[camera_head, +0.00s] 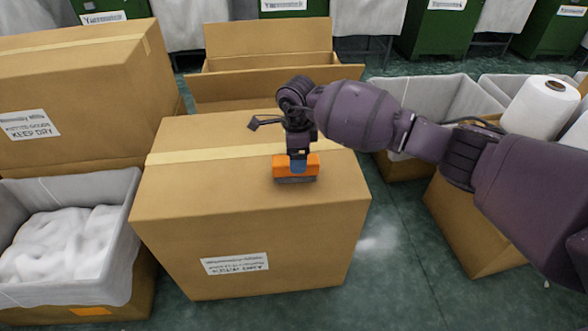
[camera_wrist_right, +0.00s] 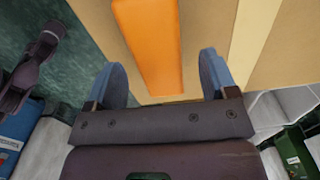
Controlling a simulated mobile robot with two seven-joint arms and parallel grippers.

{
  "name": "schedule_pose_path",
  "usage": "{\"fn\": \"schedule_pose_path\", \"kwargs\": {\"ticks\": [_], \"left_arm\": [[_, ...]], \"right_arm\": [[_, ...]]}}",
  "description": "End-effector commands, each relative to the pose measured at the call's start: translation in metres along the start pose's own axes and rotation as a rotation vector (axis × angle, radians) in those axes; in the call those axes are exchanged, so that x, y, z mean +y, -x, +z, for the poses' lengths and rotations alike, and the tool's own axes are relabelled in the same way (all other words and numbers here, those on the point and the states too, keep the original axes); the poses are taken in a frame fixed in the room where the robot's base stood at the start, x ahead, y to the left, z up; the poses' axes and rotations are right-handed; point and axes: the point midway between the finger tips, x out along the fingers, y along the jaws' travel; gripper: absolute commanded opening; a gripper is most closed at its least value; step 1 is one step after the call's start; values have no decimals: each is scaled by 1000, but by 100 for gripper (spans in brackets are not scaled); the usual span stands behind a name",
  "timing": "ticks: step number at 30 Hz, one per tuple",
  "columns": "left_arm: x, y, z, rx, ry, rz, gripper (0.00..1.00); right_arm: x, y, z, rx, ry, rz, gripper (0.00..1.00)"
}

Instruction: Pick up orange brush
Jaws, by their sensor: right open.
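The orange brush (camera_head: 309,168) sits on top of the closed cardboard box (camera_head: 250,235) in the middle of the head view, near its front right. Its bristle side faces down. In the right wrist view the orange brush (camera_wrist_right: 150,45) stretches up from between the fingers. My right gripper (camera_head: 299,160) is just above the brush in the head view, its blue finger overlapping it. In the right wrist view my right gripper (camera_wrist_right: 168,82) is open, one blue finger on each side of the brush, with gaps between.
A taller carton (camera_head: 80,100) stands at the left. A lined bin of white fluff (camera_head: 65,245) is at front left. An open carton (camera_head: 268,75) stands behind. Lined bins and a white yarn cone (camera_head: 540,108) are at the right. Green floor (camera_head: 400,270) shows right of the box.

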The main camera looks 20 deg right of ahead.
Motion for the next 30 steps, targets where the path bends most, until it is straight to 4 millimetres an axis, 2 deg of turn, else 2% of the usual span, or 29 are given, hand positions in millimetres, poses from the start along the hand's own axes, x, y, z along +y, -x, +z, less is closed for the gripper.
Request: {"fn": "schedule_pose_path", "kwargs": {"ticks": [12,23,30], "left_arm": [[-2,-2,5,64,37,-15,43],[-4,-1,2,86,42,-20,43],[-4,-1,2,86,42,-19,43]], "right_arm": [[3,-50,6,0,0,4,79],[0,-52,7,-3,0,-5,79],[1,-52,7,-3,-1,-4,44]]}}
